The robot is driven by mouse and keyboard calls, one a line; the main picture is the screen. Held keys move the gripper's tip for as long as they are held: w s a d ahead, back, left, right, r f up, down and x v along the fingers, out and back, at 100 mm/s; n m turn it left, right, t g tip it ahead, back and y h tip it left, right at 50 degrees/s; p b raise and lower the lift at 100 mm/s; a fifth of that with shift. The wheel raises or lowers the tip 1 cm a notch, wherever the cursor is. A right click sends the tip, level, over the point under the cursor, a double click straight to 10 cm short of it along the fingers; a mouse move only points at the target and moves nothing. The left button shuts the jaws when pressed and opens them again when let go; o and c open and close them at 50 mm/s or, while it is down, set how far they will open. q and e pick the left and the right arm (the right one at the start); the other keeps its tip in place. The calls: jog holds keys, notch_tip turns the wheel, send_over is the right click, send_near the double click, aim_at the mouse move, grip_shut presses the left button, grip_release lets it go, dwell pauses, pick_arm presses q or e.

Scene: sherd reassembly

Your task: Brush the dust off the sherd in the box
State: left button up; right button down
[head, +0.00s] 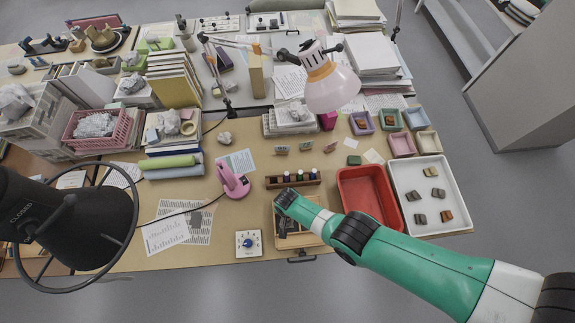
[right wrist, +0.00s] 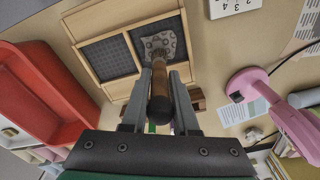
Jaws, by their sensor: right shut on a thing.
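My right gripper (right wrist: 160,78) is shut on a brush with a brown wooden handle (right wrist: 160,88) and a dark rounded end. The wooden box (right wrist: 131,50) has two compartments with dark mesh-like floors. A grey-brown sherd (right wrist: 166,38) with pale spots lies in one compartment. The brush's head end is at the sherd's near edge; I cannot tell whether it touches. In the head view, my right gripper (head: 284,200) is over the box (head: 302,243), and the arm hides much of it. The sherd cannot be made out there. My left gripper is not in view.
A red tray (head: 342,178) stands right of the box, beside a white tray (head: 464,222) with several sherds. A rack of small bottles (head: 293,180) is behind the box.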

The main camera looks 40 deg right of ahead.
jog(key=shift+s+a+r+p, duration=0.2)
jog(key=shift+s+a+p, duration=0.25)
jog(key=shift+s+p, duration=0.1)
jog(key=shift+s+a, duration=0.1)
jog(key=shift+w+d+f+b, duration=0.25)
jog(key=shift+w+d+b, duration=0.15)
jog(key=shift+b, duration=0.2)
jog(key=shift+w+d, duration=0.15)
jog(key=shift+w, duration=0.2)
jog(key=shift+r, duration=0.1)
jog(key=shift+s+a+p, duration=0.3)
jog(key=shift+s+a, duration=0.05)
jog(key=shift+s, duration=0.15)
jog(key=shift+s+a, duration=0.25)
jog(key=shift+w+d+f+b, duration=0.25)
jog(key=shift+w+d+b, duration=0.35)
jog(key=shift+w, duration=0.1)
jog(key=shift+r, duration=0.1)
notch_tip(320, 180, up, 6)
jog(key=p, duration=0.6)
